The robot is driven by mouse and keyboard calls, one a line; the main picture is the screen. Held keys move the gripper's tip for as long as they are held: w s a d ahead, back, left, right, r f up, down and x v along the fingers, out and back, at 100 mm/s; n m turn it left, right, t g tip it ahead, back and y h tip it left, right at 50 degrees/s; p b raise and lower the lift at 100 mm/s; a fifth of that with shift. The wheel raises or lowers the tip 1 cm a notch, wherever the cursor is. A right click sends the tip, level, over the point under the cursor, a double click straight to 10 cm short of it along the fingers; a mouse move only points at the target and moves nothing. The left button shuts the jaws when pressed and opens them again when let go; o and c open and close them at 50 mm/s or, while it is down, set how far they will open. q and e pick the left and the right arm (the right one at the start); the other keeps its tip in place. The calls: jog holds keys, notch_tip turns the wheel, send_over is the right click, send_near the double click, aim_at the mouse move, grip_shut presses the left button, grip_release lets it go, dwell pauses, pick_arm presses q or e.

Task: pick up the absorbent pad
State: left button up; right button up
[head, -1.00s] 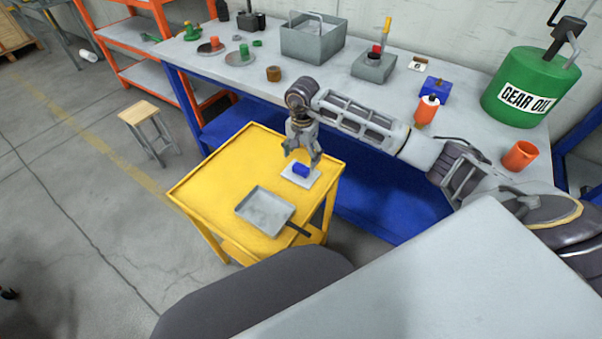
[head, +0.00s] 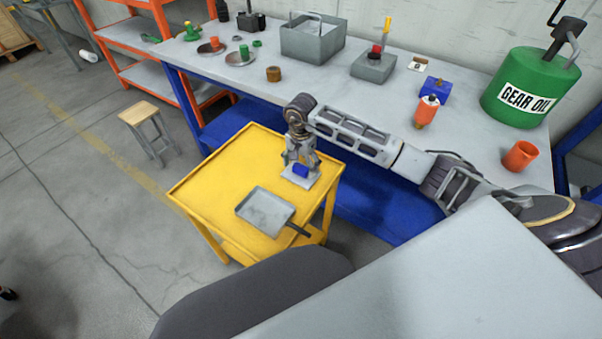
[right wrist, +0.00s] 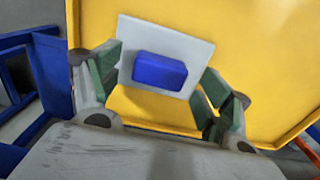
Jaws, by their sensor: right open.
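A flat white square, which looks like the absorbent pad (head: 288,177), lies on the yellow cart (head: 218,178). A blue block (head: 301,171) sits on top of it. In the right wrist view the white pad (right wrist: 201,52) and the blue block (right wrist: 160,71) lie ahead, between the fingers. My right gripper (head: 301,167) is open just over the pad, with one finger on each side of the block. The fingers (right wrist: 163,82) appear apart from the block. I cannot tell whether the fingertips touch the pad. My left gripper is not in view.
A grey pan (head: 265,210) with a dark handle lies on the cart near the pad. The grey workbench (head: 330,95) behind holds a metal box (head: 312,42), an orange bottle (head: 427,111), an orange cup (head: 520,156) and a green oil can (head: 530,85). The cart's left part is clear.

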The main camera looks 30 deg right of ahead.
aim_at(301, 167)
jog(key=shift+f, duration=0.95)
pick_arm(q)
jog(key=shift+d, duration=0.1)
pick_arm(e)
jog(key=c, duration=1.1)
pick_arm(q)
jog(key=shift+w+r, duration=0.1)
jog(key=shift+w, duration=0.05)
